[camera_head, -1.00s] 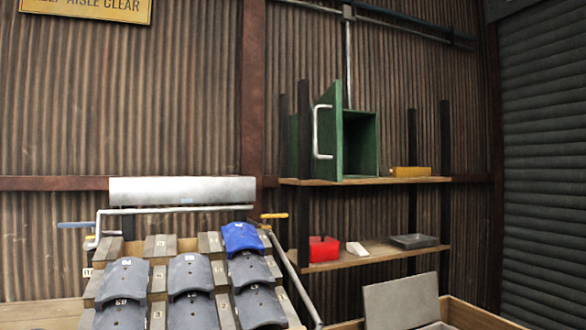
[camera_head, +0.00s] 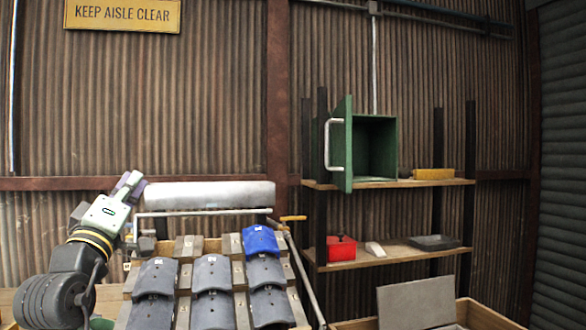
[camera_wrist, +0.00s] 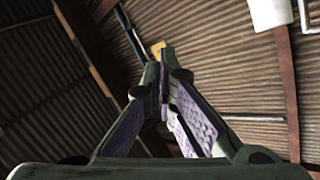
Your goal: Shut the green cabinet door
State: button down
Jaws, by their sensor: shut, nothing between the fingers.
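The green cabinet (camera_head: 376,148) stands on the upper wooden shelf at the right in the head view. Its green door (camera_head: 342,150) is swung open on the cabinet's left side, edge toward the camera, with a silver bar handle (camera_head: 328,146) on its left face. The cabinet looks empty inside. The cabinet does not show in the wrist view.
A rack of grey curved tiles with one blue tile (camera_head: 260,240) stands between my arm and the shelves. A yellow block (camera_head: 433,174) sits right of the cabinet. The lower shelf holds a red box (camera_head: 341,248) and a dark tray (camera_head: 433,242). A wooden crate (camera_head: 490,318) stands front right.

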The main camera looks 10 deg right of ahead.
jog(key=w+d+m+g+h+p, duration=0.1)
jog(key=w+d+g+h, duration=0.25)
jog(key=d, duration=0.55)
jog(key=w+d+m+g+h+p, duration=0.1)
jog(key=w+d+g+h, duration=0.1)
jog(key=d+g+h, duration=0.45)
jog(key=g+p, duration=0.5)
jog(key=p, duration=0.1)
send_near(343, 180)
jog(key=w+a+x, duration=0.1)
jog(key=x, duration=0.4)
jog(key=shift+s+d+f+m+h, duration=0.2)
jog(key=shift+d+m+h, duration=0.2)
